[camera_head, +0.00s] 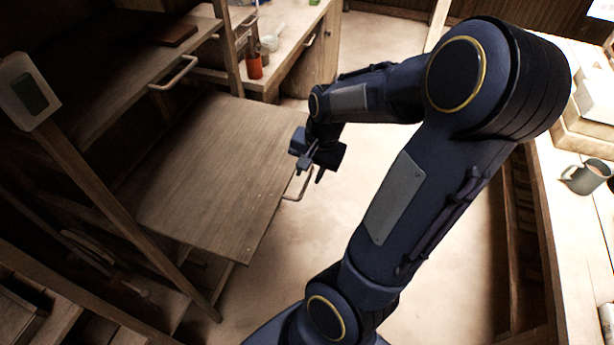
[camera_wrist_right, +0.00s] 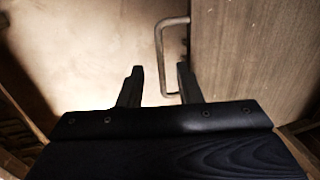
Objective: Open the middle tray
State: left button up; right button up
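The middle tray (camera_head: 215,165) is a flat wooden board that stands well out from the rack over the floor. Its metal loop handle (camera_head: 303,187) is on the front edge, near my right gripper (camera_head: 312,174). In the right wrist view, my right gripper (camera_wrist_right: 160,72) has its two dark fingers apart. The handle (camera_wrist_right: 160,50) shows between and beyond the fingertips, and the tray (camera_wrist_right: 250,50) lies to the right. Neither finger clearly touches the handle. My left gripper is not in view.
An upper tray (camera_head: 125,75) with its own handle (camera_head: 175,75) carries a dark flat block (camera_head: 177,36). A wooden post (camera_head: 110,190) crosses the rack's near side. A desk (camera_head: 300,40) with an orange cup (camera_head: 254,66) stands behind. The floor between is clear.

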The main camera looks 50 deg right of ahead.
jog(key=shift+s+d+r, duration=0.1)
jog(key=shift+s+r, duration=0.05)
jog(key=shift+r, duration=0.55)
jog(key=shift+s+d+r, duration=0.1)
jog(key=shift+r, duration=0.6)
jog(key=shift+a, duration=0.1)
